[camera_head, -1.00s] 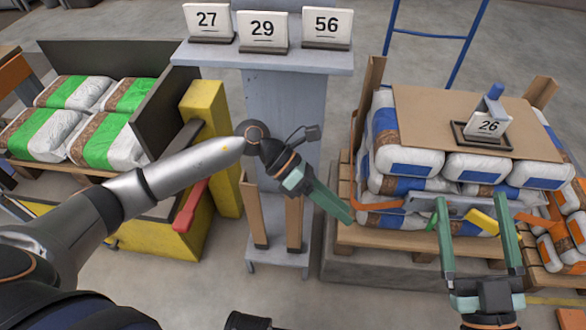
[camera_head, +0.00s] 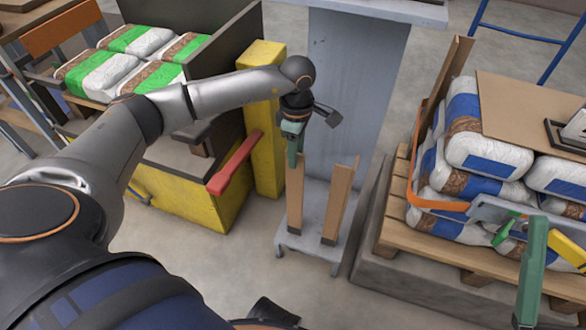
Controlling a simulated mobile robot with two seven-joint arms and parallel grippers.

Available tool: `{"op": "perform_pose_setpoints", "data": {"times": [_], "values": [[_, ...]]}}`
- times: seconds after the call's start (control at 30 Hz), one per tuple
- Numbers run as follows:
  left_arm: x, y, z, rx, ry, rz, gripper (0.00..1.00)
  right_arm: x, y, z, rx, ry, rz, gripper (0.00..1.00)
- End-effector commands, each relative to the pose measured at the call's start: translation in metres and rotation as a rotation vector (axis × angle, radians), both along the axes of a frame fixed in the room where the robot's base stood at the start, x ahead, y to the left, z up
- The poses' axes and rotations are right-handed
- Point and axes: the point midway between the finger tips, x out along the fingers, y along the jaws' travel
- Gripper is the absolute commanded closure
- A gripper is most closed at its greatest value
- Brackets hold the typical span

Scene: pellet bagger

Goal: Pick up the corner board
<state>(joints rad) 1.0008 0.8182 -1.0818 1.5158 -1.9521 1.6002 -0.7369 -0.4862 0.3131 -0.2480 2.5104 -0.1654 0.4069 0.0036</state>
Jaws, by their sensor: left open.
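Two brown corner boards stand upright in a small grey rack: the left board (camera_head: 295,205) and the right board (camera_head: 339,205), which leans a little. My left gripper (camera_head: 293,155) is open, pointing down at the top of the left board. Its fingers overlap the board's upper end in the picture; I cannot tell whether they touch it. My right gripper (camera_head: 562,235) is partly cut off at the lower right edge.
A yellow post (camera_head: 262,120) and red lever (camera_head: 235,163) stand left of the rack. A grey column (camera_head: 350,90) rises behind it. A loaded pallet (camera_head: 400,210) with blue-white bags and an orange strap (camera_head: 414,170) is at the right.

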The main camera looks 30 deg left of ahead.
Motion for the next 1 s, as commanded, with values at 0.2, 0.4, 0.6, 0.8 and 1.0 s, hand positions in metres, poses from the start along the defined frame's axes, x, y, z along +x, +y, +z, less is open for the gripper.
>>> {"op": "perform_pose_setpoints", "data": {"times": [0.2, 0.4, 0.6, 0.8, 1.0], "values": [[-0.002, 0.000, -0.021, -0.001, 0.002, 0.000, 0.55, 0.000, 0.001, -0.012, -0.004, 0.004, 0.000, 0.15], [-0.004, 0.000, -0.051, -0.001, 0.001, 0.000, 0.55, 0.001, 0.003, -0.028, -0.023, 0.005, -0.006, 0.15], [-0.004, 0.000, -0.055, -0.003, -0.002, -0.001, 0.55, 0.001, 0.004, -0.029, -0.025, 0.007, -0.007, 0.15], [-0.004, 0.000, -0.054, -0.002, -0.001, -0.001, 0.69, 0.001, 0.004, -0.029, -0.025, 0.008, -0.007, 0.15], [-0.004, 0.000, -0.054, -0.002, -0.001, -0.001, 0.91, 0.001, 0.004, -0.029, -0.021, 0.009, -0.007, 0.15]]}}
